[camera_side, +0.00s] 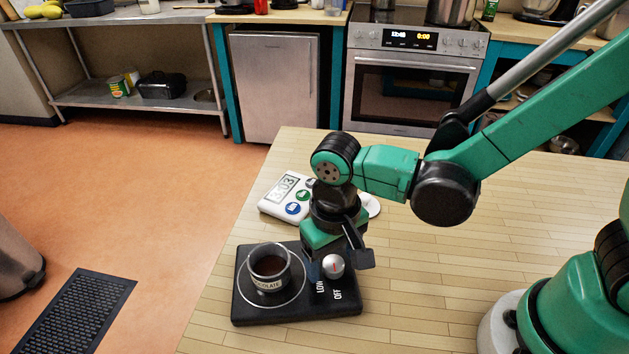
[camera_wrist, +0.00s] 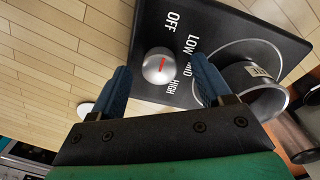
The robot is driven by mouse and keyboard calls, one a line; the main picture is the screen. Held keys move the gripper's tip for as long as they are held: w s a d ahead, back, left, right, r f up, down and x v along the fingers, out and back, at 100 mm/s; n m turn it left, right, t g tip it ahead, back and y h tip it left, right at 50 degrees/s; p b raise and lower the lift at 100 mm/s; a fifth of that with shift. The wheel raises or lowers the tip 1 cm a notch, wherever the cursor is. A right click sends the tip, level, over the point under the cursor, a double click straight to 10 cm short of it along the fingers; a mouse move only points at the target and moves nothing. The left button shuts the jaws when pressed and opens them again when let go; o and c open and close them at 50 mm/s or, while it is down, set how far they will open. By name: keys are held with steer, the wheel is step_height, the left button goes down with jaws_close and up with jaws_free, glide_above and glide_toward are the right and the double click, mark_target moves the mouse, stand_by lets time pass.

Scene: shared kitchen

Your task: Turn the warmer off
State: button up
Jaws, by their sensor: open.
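The warmer (camera_side: 245,313) is a flat black plate on the wooden table. Its silver knob (camera_side: 333,266) has a red mark and sits beside the printed labels LOW and OFF. The wrist view shows the knob (camera_wrist: 158,68) with OFF, LOW, MID and HIGH around it; I cannot tell for certain which label the mark points to. My gripper (camera_wrist: 161,72) is open, with its blue fingers on either side of the knob and apart from it. In the side view my gripper (camera_side: 339,256) is above the warmer, partly hiding its back edge.
A metal cup of chocolate (camera_side: 268,276) stands on the warmer's ring, left of the knob and close to one finger. A white timer (camera_side: 287,194) lies behind the warmer. A white round object (camera_side: 371,204) lies behind my gripper.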

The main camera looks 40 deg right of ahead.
mark_target(332, 263)
steer(key=shift+a+r, duration=0.1)
steer(key=shift+r, duration=2.55)
